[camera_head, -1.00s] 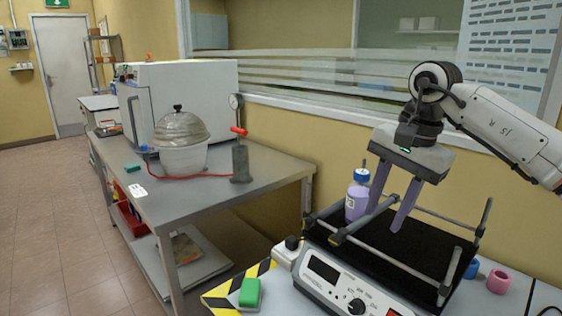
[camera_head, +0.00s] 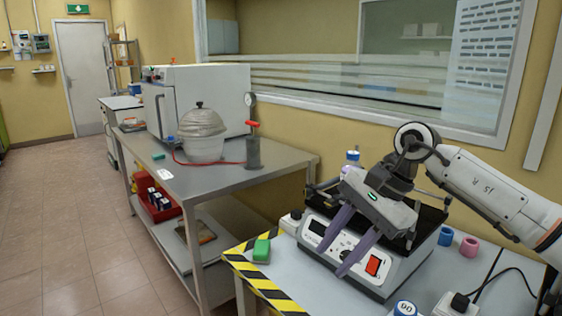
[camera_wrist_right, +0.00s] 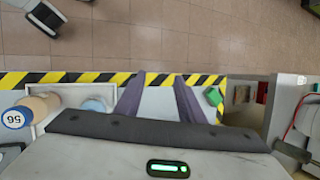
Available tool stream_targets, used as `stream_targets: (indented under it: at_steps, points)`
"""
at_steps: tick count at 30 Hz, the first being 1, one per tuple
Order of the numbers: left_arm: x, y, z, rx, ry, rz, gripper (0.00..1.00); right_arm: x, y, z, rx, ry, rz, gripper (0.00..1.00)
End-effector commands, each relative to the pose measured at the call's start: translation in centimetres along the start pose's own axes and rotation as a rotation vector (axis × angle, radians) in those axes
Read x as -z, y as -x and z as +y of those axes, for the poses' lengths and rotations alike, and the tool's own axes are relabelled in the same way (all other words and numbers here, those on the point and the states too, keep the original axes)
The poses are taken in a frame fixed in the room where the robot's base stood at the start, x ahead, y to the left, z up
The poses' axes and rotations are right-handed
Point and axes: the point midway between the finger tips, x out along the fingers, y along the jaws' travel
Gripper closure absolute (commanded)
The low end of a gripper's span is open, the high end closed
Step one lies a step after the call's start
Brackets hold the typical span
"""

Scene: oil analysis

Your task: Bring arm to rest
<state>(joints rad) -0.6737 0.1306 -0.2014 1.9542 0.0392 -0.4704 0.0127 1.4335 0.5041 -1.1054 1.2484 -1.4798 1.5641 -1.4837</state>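My right arm comes in from the right in the head view. Its gripper (camera_head: 341,250) hangs in front of the shaker (camera_head: 373,273), with its two purple fingers apart and nothing between them. In the right wrist view the fingers (camera_wrist_right: 154,90) are also spread and empty, over the table edge with yellow and black tape. A bottle with a blue cap (camera_head: 352,157) stands on the shaker behind the gripper; its lower part is hidden. My left gripper is not in view.
A green block (camera_head: 261,251) lies near the taped table edge. A blue ring (camera_head: 446,236) and a pink ring (camera_head: 469,247) stand right of the shaker. A white-capped container (camera_head: 405,308) is at the front edge.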

Motion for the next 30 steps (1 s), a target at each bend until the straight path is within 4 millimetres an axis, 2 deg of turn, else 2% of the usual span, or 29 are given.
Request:
stream_targets:
  at_steps: [1, 5, 7, 10, 12, 14, 17, 20, 23, 26, 27, 29, 30]
  points:
    - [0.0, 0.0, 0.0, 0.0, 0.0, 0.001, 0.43, -1.4, -1.9, 0.0, 0.012, -0.028, -0.07, 0.64]
    - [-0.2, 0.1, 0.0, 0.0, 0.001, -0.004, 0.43, -6.3, -6.3, -0.3, 0.068, -0.155, -0.304, 0.64]
    - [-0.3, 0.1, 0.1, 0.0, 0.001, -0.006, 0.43, -9.8, -8.3, -0.5, 0.098, -0.269, -0.475, 0.64]
    - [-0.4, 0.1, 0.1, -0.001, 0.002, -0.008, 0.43, -14.3, -9.8, -1.1, 0.131, -0.496, -0.752, 0.64]
    - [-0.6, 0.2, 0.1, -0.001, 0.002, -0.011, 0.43, -16.4, -10.1, -1.5, 0.139, -0.681, -0.943, 0.64]
    - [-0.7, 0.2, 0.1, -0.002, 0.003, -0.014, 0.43, -17.4, -9.9, -1.9, 0.138, -0.853, -1.103, 0.64]
    - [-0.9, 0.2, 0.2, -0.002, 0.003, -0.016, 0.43, -17.1, -9.5, -2.3, 0.12, -1.168, -1.358, 0.64]
    - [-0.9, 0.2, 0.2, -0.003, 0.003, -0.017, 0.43, -14.8, -9.7, -2.0, 0.082, -1.508, -1.596, 0.64]
    - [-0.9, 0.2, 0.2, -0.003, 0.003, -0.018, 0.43, -11.0, -10.9, -0.5, 0.031, -1.869, -1.815, 0.64]
    - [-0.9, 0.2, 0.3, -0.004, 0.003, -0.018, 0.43, -6.4, -13.3, 2.6, -0.028, -2.247, -2.014, 0.64]
    - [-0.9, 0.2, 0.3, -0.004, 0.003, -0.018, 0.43, -4.6, -14.6, 4.4, 0.053, 2.339, 2.033, 0.64]
    - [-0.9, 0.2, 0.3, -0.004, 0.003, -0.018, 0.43, -2.2, -16.9, 7.6, 0.075, 2.195, 1.823, 0.64]
    - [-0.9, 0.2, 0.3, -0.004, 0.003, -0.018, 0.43, -0.8, -18.4, 9.9, 0.085, 2.1, 1.696, 0.64]
